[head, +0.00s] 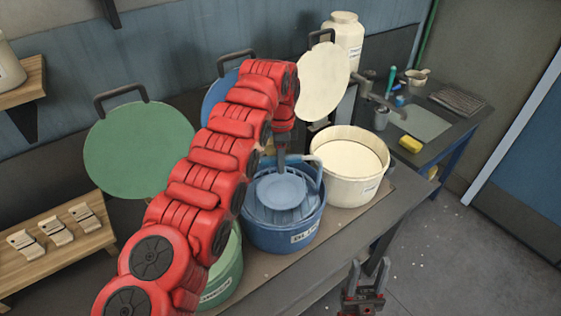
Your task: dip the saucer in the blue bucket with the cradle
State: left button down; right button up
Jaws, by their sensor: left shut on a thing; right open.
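The blue bucket (284,238) stands on the bench between the green and cream buckets. The saucer (280,190) lies face up inside it, looking blue, on the ribbed cradle (258,208). Whether liquid covers the saucer is hard to tell. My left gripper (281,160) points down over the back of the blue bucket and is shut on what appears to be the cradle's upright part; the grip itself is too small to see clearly. My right gripper (365,285) is open and empty, low in front of the bench.
A cream bucket (348,190) stands close on the right, a green bucket (226,268) on the left, partly behind my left arm. Round lids in green (138,150), blue (217,95) and cream (322,82) stand behind. A wooden rack (60,250) holds metal clips at left.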

pick_arm(q)
jog(key=shift+r+p, duration=2.65)
jog(key=shift+r, duration=0.65)
jog(key=shift+f, duration=0.15)
